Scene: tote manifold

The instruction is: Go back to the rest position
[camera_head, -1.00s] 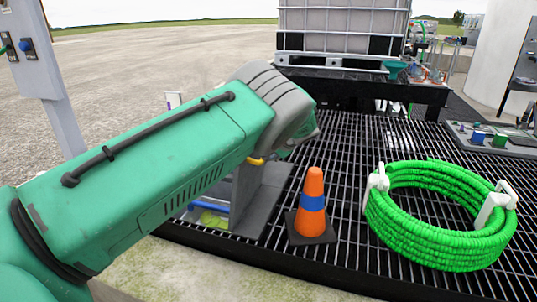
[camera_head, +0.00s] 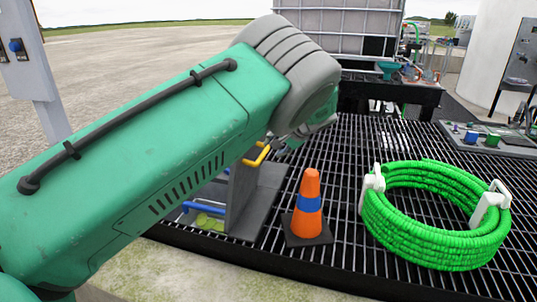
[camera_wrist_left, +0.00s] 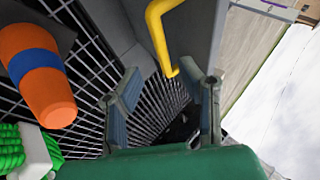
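My left arm comes in from the left in the head view, and its large green links cover much of the middle. My left gripper is mostly hidden behind the arm there. In the left wrist view my left gripper (camera_wrist_left: 163,100) has its two fingers well apart with nothing held between them. A yellow handle (camera_wrist_left: 160,35) on a grey panel shows just beyond the fingers; it also shows in the head view (camera_head: 257,154). My right gripper is in neither view.
An orange cone (camera_head: 307,198) with a blue band stands on the black grating (camera_head: 340,262) beside the grey bracket (camera_head: 254,200). A green hose coil (camera_head: 435,215) lies to its right. A caged white tank (camera_head: 340,30) stands behind. A control post (camera_head: 35,60) is at left.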

